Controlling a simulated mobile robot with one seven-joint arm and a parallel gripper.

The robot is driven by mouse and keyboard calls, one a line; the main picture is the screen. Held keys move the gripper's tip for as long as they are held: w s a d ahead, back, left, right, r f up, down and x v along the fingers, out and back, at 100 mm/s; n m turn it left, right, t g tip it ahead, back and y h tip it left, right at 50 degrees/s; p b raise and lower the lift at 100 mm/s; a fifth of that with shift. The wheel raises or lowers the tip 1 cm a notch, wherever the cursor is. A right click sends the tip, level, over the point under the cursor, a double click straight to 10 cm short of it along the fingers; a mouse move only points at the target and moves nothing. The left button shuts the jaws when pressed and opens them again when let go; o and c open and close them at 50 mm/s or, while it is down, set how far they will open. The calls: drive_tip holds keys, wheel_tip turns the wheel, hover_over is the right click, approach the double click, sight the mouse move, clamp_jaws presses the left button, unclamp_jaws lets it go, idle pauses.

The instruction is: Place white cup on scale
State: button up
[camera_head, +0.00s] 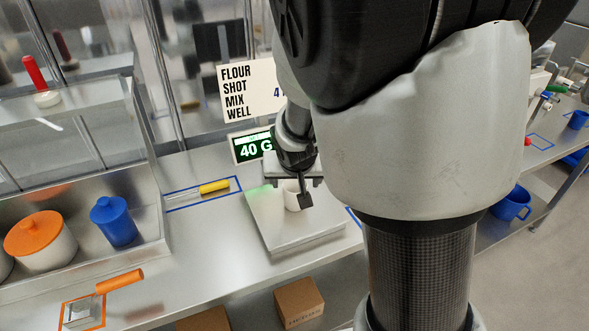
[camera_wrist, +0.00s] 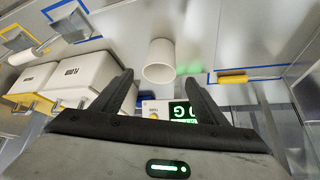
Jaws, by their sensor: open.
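The white cup (camera_head: 291,195) stands upright on the metal plate of the scale (camera_head: 275,232). In the wrist view the cup (camera_wrist: 160,55) shows beyond my fingertips, its round mouth toward the camera. My gripper (camera_wrist: 160,78) is open, one finger to each side of the cup's line, with clear gaps and nothing held. In the head view my gripper (camera_head: 300,188) is right at the cup and partly covers it. The scale's display (camera_head: 252,146) shows 40 G in green, its end hidden by my arm; part of it shows in the wrist view (camera_wrist: 180,111).
A yellow-handled tool (camera_head: 214,187) lies in a blue outline left of the scale. A blue jar (camera_head: 113,222) and an orange-lidded jar (camera_head: 40,240) stand at the left. A sign (camera_head: 248,90) stands behind. White bins (camera_wrist: 88,80) show in the wrist view.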

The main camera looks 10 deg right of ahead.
drive_tip(key=s+r+n+p, duration=0.1)
drive_tip(key=s+r, duration=0.7)
drive_tip(key=s, duration=0.3)
drive_tip(key=s+r+n+y, duration=0.1)
drive_tip(key=s+r, duration=0.8)
drive_tip(key=s, duration=0.2)
drive_tip(key=shift+s+d+r+g+p, duration=0.2)
drive_tip(key=shift+d+g+p, duration=0.15)
drive_tip(key=shift+d+g, duration=0.1)
idle(0.3)
